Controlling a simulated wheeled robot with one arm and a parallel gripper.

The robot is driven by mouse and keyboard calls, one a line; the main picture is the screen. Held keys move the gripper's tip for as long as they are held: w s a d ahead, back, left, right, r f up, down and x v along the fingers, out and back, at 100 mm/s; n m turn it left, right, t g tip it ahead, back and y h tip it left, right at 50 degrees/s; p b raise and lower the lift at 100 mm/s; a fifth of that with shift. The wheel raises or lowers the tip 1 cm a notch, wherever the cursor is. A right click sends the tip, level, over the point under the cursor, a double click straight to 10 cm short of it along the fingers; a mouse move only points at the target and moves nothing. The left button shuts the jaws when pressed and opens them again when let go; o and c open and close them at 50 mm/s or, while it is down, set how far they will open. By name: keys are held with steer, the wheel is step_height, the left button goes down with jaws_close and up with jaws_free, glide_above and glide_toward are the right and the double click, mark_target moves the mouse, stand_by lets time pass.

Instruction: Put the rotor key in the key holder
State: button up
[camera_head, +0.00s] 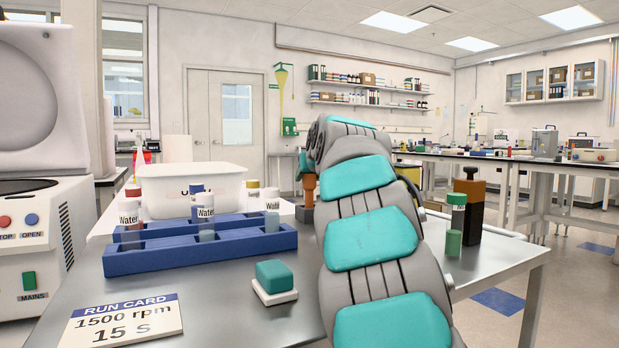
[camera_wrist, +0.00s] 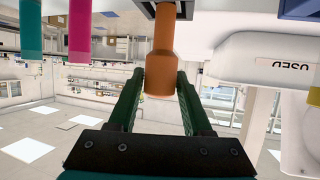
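An orange handle, seemingly the rotor key (camera_wrist: 159,68), stands between the two green fingers of my gripper (camera_wrist: 162,80) in the wrist view, which is upside down. The fingertips lie close on both sides of it; I cannot tell whether they touch it. In the head view the orange handle (camera_head: 309,184) is upright at the far edge of the table, with a dark part under it. My arm hides most of my gripper there. I cannot make out the key holder for certain.
A blue rack (camera_head: 200,255) with labelled tubes, a white USED bin (camera_head: 190,180), a teal-topped block (camera_head: 275,277) and a run card (camera_head: 122,320) are left of my arm. A brown bottle (camera_head: 470,205) and a green-capped tube (camera_head: 456,215) stand right. Teal (camera_wrist: 28,30) and magenta (camera_wrist: 79,30) cylinders are near my gripper.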

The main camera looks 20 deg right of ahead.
steer(key=o, duration=0.3)
steer(key=shift+r, duration=0.2)
steer(key=v, duration=1.2)
steer(key=shift+f, duration=0.1)
